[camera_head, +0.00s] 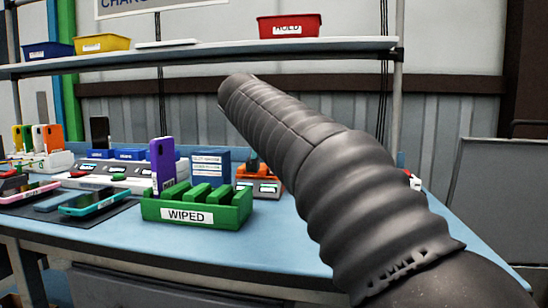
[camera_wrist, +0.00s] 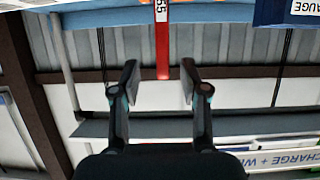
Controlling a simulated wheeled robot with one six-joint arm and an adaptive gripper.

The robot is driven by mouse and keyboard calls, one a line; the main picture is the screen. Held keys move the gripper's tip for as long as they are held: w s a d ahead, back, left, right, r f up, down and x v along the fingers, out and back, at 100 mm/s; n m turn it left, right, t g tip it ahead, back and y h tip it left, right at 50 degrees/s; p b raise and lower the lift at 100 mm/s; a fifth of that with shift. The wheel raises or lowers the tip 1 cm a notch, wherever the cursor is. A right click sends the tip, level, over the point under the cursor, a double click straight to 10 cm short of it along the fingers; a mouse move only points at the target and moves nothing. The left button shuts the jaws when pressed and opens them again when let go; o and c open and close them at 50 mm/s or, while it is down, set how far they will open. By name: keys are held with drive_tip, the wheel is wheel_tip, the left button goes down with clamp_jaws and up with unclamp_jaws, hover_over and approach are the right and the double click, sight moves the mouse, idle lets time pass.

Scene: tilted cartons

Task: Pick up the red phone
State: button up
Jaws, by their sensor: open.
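A narrow upright red thing (camera_wrist: 162,48), which looks like the red phone, shows at the top middle of the wrist view with a white number label. My gripper (camera_wrist: 160,82) is open, with one dark finger on each side of the red thing's end in the picture. I cannot tell whether the phone is between the fingers or beyond them. In the head view my dark ribbed arm crosses the right half, and neither my gripper nor this red thing can be made out there.
A green WIPED rack (camera_head: 195,212) holds a purple phone (camera_head: 163,165). A blue gauge box (camera_head: 210,166) stands behind it, also seen in the wrist view (camera_wrist: 290,12). A shelf with a red HOLD bin (camera_head: 289,26) spans above the blue table (camera_head: 140,240).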

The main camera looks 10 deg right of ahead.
drive_tip(key=p+x, duration=0.1)
drive_tip(key=x, duration=0.6)
drive_tip(key=shift+a+f, duration=0.2)
clamp_jaws()
